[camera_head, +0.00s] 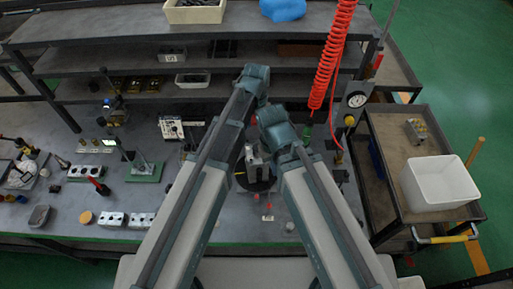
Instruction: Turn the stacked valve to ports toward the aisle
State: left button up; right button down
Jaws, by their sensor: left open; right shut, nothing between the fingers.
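The stacked valve (257,171) is a small grey block on a dark round fixture (264,186) in the middle of the bench. It is partly covered by my arms, and which way its ports face cannot be made out. My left gripper (251,151) is at the top of the valve, open; whether it touches the valve is unclear. My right arm comes in from the lower right, its wrist just right of the valve. My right gripper is shut and empty, mostly covered by that arm, with its fingertips hard to make out.
Valve blocks (91,172) and small fittings lie on the left of the bench. A green-based fixture (145,172) stands left of my arms. A red coiled hose (331,58) hangs behind at right. A cart (392,150) with a white bin (438,184) stands at right.

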pick_arm(q)
jog(key=b, duration=0.9)
send_near(256, 160)
jog(key=w+f, duration=0.4)
jog(key=f, duration=0.1)
jog(key=shift+w+d+f, duration=0.1)
jog(key=shift+f, duration=0.15)
jog(key=shift+r, duration=0.1)
grip_shut()
